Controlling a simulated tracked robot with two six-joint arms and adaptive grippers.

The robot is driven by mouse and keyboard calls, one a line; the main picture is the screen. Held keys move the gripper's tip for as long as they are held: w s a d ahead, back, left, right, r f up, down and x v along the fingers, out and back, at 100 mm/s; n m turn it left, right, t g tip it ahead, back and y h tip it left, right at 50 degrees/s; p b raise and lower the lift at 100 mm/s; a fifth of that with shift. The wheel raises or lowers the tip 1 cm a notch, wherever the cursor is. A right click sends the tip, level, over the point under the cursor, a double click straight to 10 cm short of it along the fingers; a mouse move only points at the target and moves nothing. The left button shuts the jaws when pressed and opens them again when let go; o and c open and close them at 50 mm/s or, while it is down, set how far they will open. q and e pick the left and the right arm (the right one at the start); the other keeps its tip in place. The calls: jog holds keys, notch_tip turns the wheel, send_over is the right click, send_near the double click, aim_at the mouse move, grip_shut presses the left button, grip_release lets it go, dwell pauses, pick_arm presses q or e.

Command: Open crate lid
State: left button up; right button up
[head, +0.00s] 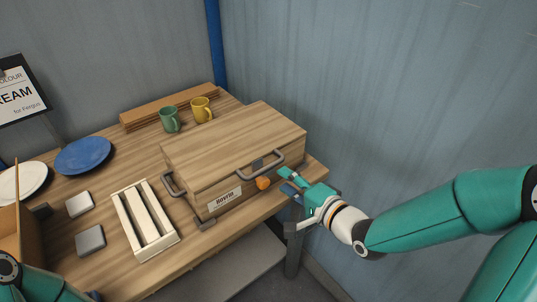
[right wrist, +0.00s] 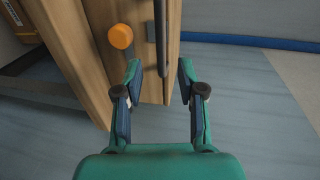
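The wooden crate (head: 190,178) stands shut on the table, with its lid (head: 235,138) down. A grey bar handle (head: 268,168) sits at the lid's front edge, and the bar also shows in the right wrist view (right wrist: 160,35). An orange knob (head: 263,183) is on the crate's front below the handle; it also shows in the right wrist view (right wrist: 120,36). My right gripper (head: 285,180) is open and empty in front of the crate, close to the handle. In the right wrist view (right wrist: 160,72) the bar lies between and beyond the fingertips. My left gripper is out of view.
A white slatted rack (head: 125,223) stands left of the crate. A green mug (head: 170,120) and a yellow mug (head: 202,109) stand behind it. A blue plate (head: 83,155) and a white plate (head: 30,180) lie at the left. The wall (head: 400,90) rises behind the table.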

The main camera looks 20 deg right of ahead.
aim_at(267, 166)
jog(key=p+x, duration=0.1)
jog(key=x, duration=0.7)
jog(key=shift+w, duration=0.15)
grip_shut()
